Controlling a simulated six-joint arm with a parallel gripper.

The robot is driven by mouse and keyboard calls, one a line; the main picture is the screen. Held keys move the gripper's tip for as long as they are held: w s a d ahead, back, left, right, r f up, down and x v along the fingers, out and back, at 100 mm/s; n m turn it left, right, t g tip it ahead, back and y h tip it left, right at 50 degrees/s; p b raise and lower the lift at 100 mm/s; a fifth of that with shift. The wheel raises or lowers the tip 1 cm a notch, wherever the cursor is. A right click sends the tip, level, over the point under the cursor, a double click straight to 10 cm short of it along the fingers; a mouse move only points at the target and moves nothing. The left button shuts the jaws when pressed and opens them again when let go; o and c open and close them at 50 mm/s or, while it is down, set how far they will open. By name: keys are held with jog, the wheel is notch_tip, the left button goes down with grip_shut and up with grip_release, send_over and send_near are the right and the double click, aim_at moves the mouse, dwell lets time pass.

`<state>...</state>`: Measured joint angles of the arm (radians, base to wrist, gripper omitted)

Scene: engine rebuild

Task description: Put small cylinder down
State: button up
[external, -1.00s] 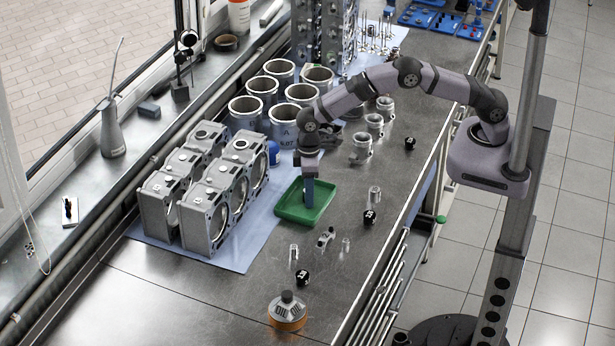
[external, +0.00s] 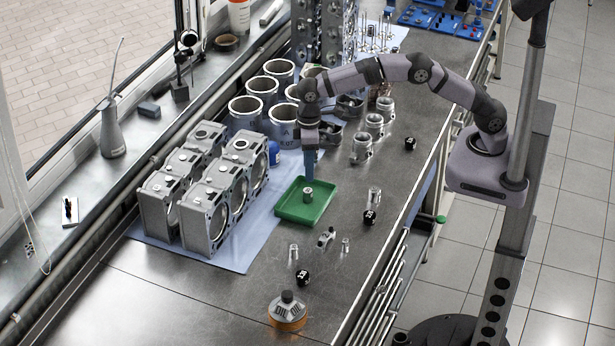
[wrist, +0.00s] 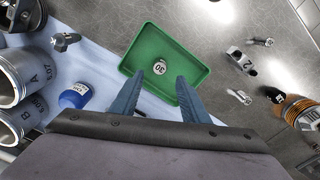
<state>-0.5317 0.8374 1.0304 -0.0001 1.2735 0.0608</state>
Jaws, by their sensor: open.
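A small metal cylinder (external: 308,194) stands in the green tray (external: 290,214), near the tray's middle. In the wrist view the cylinder (wrist: 159,67) shows a label that reads 30, and the tray (wrist: 196,72) surrounds it. My gripper (external: 309,180) is above the tray, just above and behind the cylinder in the external view. In the wrist view its two blue fingers (wrist: 170,82) are spread apart with nothing between them. The cylinder is beyond the fingertips and looks free of them.
Engine blocks (external: 211,198) stand left of the tray on a blue mat (external: 240,262). Large cylinder liners (external: 245,113) stand behind. Small metal parts (external: 326,238) and black labelled pieces (external: 302,277) lie to the right and front. The bench front is mostly clear.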

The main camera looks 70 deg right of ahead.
jog(key=shift+r, duration=1.35)
jog(key=shift+d, duration=0.1)
jog(key=s+d+m, duration=0.2)
jog(key=s+d, duration=0.2)
jog(key=d, duration=0.5)
jog(key=s+d+m, duration=0.1)
jog(key=s+d, duration=0.4)
jog(key=d, duration=0.4)
jog(key=s+d+f+m, duration=0.1)
jog(key=s+d+f, duration=0.2)
jog(key=s, duration=0.5)
jog(key=s+d+f+m, duration=0.1)
jog(key=s+d+f, duration=0.1)
jog(key=s+d, duration=0.4)
jog(key=shift+s+d+f, duration=0.25)
jog(key=shift+s+f, duration=0.15)
jog(key=shift+s, duration=0.55)
jog(key=shift+o, duration=0.9)
